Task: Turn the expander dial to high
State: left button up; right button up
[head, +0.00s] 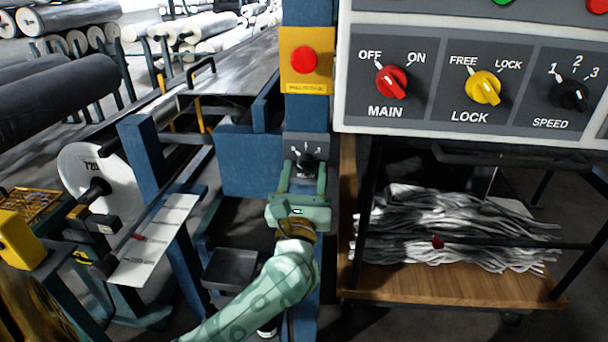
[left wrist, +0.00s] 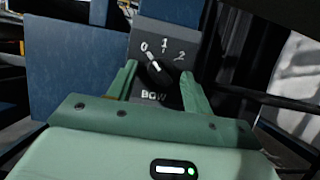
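A small black dial (head: 306,163) sits on a grey plate on the blue post; in the left wrist view the dial (left wrist: 157,72) has 0, 1 and 2 above it and BOW below. Its white pointer mark leans up and left, toward 0. My green left gripper (head: 304,174) is in front of the plate. In the left wrist view its fingers (left wrist: 159,80) stand open on either side of the dial, with visible gaps. The fingers partly cover the plate's lower sides. My right gripper is not in view.
A red button (head: 304,60) on a yellow plate is above the dial. A control panel (head: 470,75) with MAIN, LOCK and SPEED knobs juts out at upper right. A wooden cart (head: 455,280) with grey cloth stands below it. Rollers and a blue frame (head: 248,163) are left.

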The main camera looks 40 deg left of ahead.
pick_arm(q)
jog(key=c, duration=0.9)
jog(key=shift+o, duration=0.2)
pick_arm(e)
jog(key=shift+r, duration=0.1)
